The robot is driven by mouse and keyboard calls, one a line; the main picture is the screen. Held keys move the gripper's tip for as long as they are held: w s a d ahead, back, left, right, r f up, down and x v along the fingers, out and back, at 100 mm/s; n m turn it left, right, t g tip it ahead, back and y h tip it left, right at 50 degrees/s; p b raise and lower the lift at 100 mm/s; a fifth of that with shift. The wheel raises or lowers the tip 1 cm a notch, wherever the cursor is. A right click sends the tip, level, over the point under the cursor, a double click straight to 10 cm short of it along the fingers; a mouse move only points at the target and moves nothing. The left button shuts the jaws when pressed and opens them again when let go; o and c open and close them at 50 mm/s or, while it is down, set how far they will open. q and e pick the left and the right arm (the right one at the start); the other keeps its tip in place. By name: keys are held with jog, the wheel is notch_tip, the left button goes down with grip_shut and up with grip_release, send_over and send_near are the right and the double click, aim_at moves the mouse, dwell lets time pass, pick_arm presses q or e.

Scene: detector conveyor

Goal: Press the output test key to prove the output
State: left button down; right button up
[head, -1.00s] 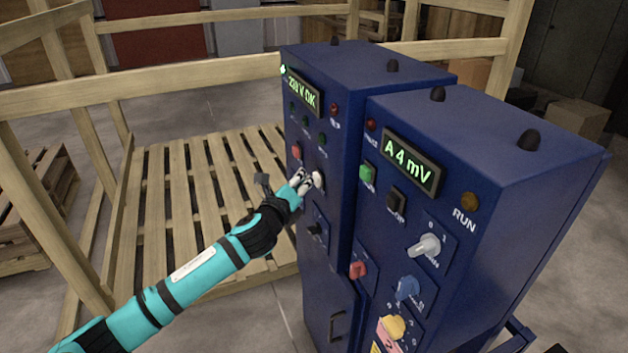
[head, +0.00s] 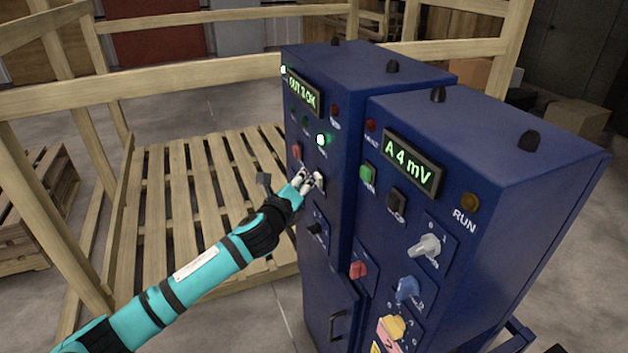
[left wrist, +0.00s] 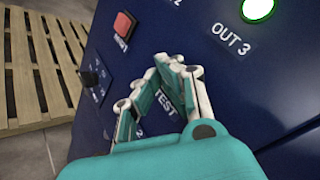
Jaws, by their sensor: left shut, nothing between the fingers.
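The output test key is a pale key (head: 320,182) on the front of the left blue cabinet (head: 330,240). My left gripper (head: 311,179) is shut and empty, with its fingertips at or right beside this key; I cannot tell if they touch. In the left wrist view the shut fingers (left wrist: 178,66) stand over the TEST label and hide the key. The cabinet's display (head: 303,95) reads "OUT 3 OK". The OUT 3 lamp is lit bright green in the head view (head: 323,140) and the left wrist view (left wrist: 257,9). My right gripper is out of view.
A red button (head: 297,152) and a black switch (head: 317,229) sit near my left gripper. The right blue cabinet (head: 500,190) carries a display reading "A 4 mV", buttons and several knobs. A wooden pallet (head: 200,190) and wooden rails stand behind and to the left.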

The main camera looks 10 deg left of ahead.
pick_arm(q)
jog(key=shift+s+a, duration=0.5)
jog(key=shift+a, duration=0.1)
jog(key=shift+a+p, duration=0.15)
jog(key=shift+p, duration=0.15)
jog(key=s+a, duration=0.1)
jog(key=a, duration=0.1)
jog(key=s+a+p, duration=0.1)
jog(key=a, duration=0.1)
jog(key=shift+s, duration=0.4)
